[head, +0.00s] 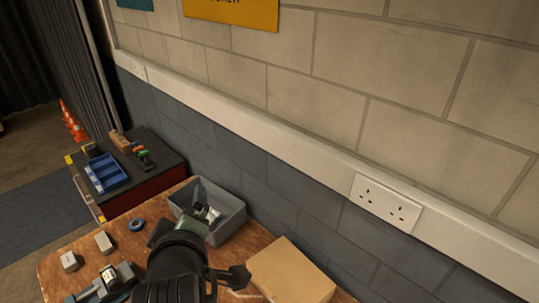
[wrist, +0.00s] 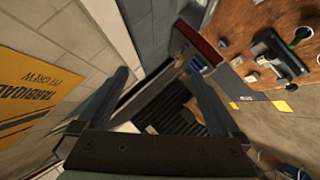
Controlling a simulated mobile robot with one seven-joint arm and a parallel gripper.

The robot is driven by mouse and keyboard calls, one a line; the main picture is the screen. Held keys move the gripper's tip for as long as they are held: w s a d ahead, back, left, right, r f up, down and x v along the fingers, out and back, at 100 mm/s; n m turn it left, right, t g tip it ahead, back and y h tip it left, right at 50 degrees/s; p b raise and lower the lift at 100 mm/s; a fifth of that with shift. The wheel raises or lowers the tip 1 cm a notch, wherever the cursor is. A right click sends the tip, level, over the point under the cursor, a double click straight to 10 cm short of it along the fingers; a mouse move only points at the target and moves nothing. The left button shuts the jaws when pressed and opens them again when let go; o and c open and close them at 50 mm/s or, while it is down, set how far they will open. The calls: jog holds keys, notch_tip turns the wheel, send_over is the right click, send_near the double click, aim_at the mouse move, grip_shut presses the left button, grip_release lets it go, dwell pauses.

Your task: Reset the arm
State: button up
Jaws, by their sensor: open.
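My gripper (wrist: 157,74) shows in the wrist view with its two dark fingers spread wide apart. Nothing is between them. It is up in the air, tilted, with the block wall and a yellow sign on its left and the wooden workbench (wrist: 252,45) on its right. In the head view my dark arm (head: 178,268) rises at the bottom centre, in front of the workbench (head: 75,248). My fingers are hard to make out in that view.
On the bench are a grey bin (head: 233,222) with small items inside, a cardboard box (head: 290,272), a blue ring (head: 136,225), two small pale blocks and a grey device. A tool cabinet with a blue tray (head: 106,173) stands beyond. A wall socket (head: 386,206) is at right.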

jog(key=w+d+r+m+t, duration=0.2)
jog(key=d+r+m+t, duration=0.25)
jog(key=r, duration=0.85)
jog(key=s+d+r+m+t+h, duration=0.1)
jog(key=s+d+r+m+t, duration=0.2)
jog(key=r, duration=0.5)
jog(key=s+d+r+m+t+h, duration=0.1)
jog(key=s+d+r+m+t, duration=0.2)
jog(key=r, duration=0.6)
jog(key=s+d+r+m+t+h, duration=0.2)
jog(key=s+d+r+m+t, duration=0.1)
jog(key=s+d+r, duration=0.3)
notch_tip(320, 180, up, 3)
jog(key=shift+f+t+b, duration=0.15)
jog(key=shift+t+b, duration=0.25)
jog(key=shift+t, duration=0.45)
jog(key=shift+d, duration=0.1)
